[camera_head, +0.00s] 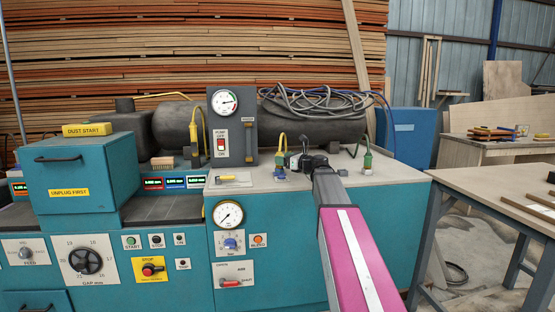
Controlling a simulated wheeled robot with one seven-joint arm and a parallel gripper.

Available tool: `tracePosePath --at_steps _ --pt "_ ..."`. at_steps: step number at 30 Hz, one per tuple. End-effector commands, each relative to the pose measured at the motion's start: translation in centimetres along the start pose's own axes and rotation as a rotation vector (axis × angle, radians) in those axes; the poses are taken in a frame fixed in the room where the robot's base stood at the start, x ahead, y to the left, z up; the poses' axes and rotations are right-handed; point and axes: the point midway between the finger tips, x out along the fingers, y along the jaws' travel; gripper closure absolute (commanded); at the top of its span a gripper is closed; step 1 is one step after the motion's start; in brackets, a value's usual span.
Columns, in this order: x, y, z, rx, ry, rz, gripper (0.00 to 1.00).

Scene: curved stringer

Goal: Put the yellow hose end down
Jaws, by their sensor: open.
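My gripper (301,162) is open above the top of the teal machine, at the end of my grey and magenta arm. A short yellow hose loop (283,137) stands just left of the gripper, with its lower end by a small blue fitting (280,172) on the machine top. The gripper partly hides this area, so I cannot tell whether the jaws touch the hose. Another yellow hose (193,125) hangs in front of the dark tank, left of the gauge panel.
The grey gauge panel (233,130) stands upright left of my gripper. A coiled grey hose (315,104) lies on the dark tank (335,133) behind it. The machine's pale top (400,169) is clear at the right. A worktable (485,199) stands farther right.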

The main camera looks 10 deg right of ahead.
Motion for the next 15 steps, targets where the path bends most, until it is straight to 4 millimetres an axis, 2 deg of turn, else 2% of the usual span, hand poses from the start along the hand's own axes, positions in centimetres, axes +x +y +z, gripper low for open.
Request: tracePosePath --at_steps 1,6,12,15 --pt "-1.4 0.2 0.0 0.000 0.000 -0.002 0.34" --pt "-4.6 0.1 0.0 0.000 0.000 -0.002 0.34" --pt "-6.9 0.1 0.0 0.000 0.000 -0.001 0.34" --pt "-7.4 0.0 0.0 0.000 0.000 0.000 0.34"
